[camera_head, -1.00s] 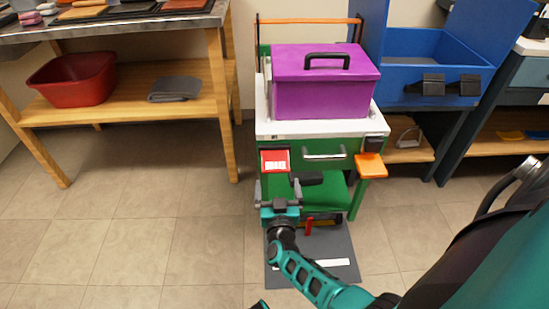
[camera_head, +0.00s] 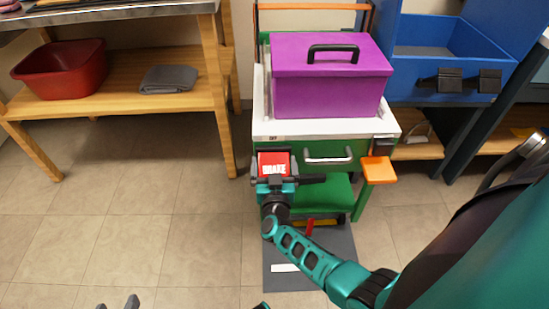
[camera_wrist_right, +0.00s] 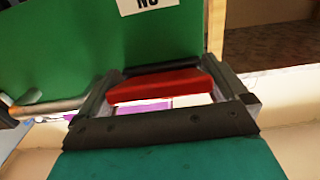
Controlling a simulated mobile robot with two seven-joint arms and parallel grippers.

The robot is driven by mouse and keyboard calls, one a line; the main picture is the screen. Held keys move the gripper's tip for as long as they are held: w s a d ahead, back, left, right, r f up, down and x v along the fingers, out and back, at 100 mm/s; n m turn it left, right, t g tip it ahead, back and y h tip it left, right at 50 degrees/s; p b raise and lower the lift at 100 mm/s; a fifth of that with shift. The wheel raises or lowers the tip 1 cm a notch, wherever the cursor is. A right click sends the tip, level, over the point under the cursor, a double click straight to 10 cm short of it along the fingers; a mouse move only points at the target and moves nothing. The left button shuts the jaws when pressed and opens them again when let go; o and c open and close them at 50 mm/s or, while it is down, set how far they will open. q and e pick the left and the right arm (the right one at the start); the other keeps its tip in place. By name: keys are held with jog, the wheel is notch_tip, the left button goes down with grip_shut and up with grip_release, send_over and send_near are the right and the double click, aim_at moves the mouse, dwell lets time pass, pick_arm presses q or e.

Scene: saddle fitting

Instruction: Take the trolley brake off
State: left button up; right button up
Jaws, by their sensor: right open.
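The green trolley (camera_head: 340,190) with a white top stands in the middle of the head view. A red plate marked BRAKE (camera_head: 273,160) is at its front left, beside the drawer handle. My right gripper (camera_head: 275,166) is at this plate, with its open fingers on either side of it. In the right wrist view, a red bar-like part (camera_wrist_right: 160,86) lies between the open fingers; I cannot tell if they touch it. Two grey tips of my left gripper (camera_head: 118,303) show at the bottom edge, apart and empty. A red and yellow part (camera_head: 311,226) is low under the trolley.
A purple box (camera_head: 330,80) sits on the trolley top. An orange pad (camera_head: 379,170) sticks out at the trolley's right. A wooden bench with a red basin (camera_head: 62,70) stands left, and a blue case (camera_head: 440,70) is at right. The floor at left is clear.

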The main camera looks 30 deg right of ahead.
jog(key=shift+w+d, duration=0.2)
jog(key=shift+w, duration=0.1)
jog(key=shift+c, duration=0.3)
jog(key=shift+r, duration=0.1)
jog(key=c, duration=1)
